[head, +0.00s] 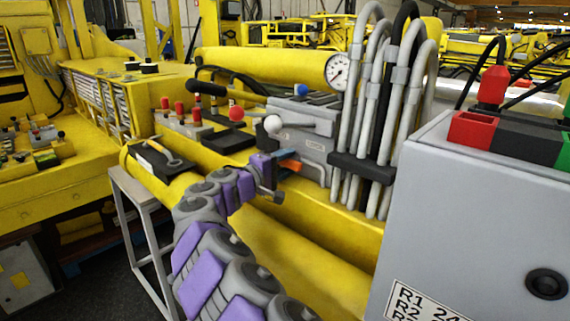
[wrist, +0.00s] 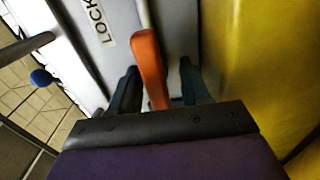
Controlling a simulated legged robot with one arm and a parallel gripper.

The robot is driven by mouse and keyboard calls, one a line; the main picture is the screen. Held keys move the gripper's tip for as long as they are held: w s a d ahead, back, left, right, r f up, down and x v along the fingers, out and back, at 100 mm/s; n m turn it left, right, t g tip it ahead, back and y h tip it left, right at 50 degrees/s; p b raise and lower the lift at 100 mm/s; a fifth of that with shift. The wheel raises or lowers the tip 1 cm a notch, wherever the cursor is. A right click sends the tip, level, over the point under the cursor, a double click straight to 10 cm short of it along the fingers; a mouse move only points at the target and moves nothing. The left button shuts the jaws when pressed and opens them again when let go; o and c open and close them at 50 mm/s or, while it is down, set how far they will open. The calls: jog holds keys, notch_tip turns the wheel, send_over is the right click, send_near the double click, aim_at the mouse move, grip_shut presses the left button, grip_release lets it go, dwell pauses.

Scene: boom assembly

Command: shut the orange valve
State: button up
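The orange valve handle (wrist: 149,62) runs down the middle of the wrist view, between the two dark fingers of my gripper (wrist: 158,90). There is a visible gap on each side of the handle, so the fingers look open around it. In the head view the orange handle (head: 290,166) is a short bar at the front of the grey valve block (head: 305,145). My gripper (head: 283,168) is right at it, at the end of my purple and grey arm. The handle's lower end is hidden behind the gripper body in the wrist view.
Levers with a red ball (head: 236,113) and a white ball (head: 273,124) stand close behind. Grey hoses (head: 375,110) rise to the right. A large grey cabinet (head: 470,220) fills the right side. A yellow beam (head: 320,260) runs below the valve block.

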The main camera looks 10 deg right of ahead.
jog(key=shift+r, duration=0.1)
jog(key=p+v, duration=0.3)
jog(key=v, duration=1.4)
jog(key=shift+a, duration=0.25)
jog(key=shift+d, duration=0.1)
